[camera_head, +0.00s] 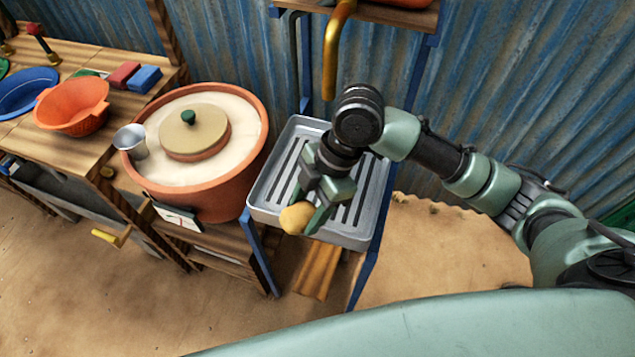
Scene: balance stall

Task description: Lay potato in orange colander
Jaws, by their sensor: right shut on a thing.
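The potato (296,218) is a small yellow-brown lump at the front edge of the metal tray. My right gripper (308,217) is shut on it, pointing down over the tray, and one finger hides part of it. I cannot tell whether the potato touches the tray. The orange colander (72,104) stands on the wooden counter at the far left, well apart from the gripper. Its inside looks empty from here. My left gripper does not show.
Between the potato and the colander stands a large clay pot (240,165) with a lidded pale top and a metal cup (131,140). The slotted metal tray (262,200) is under my gripper. A blue bowl (24,90) and red and blue blocks (143,79) are near the colander.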

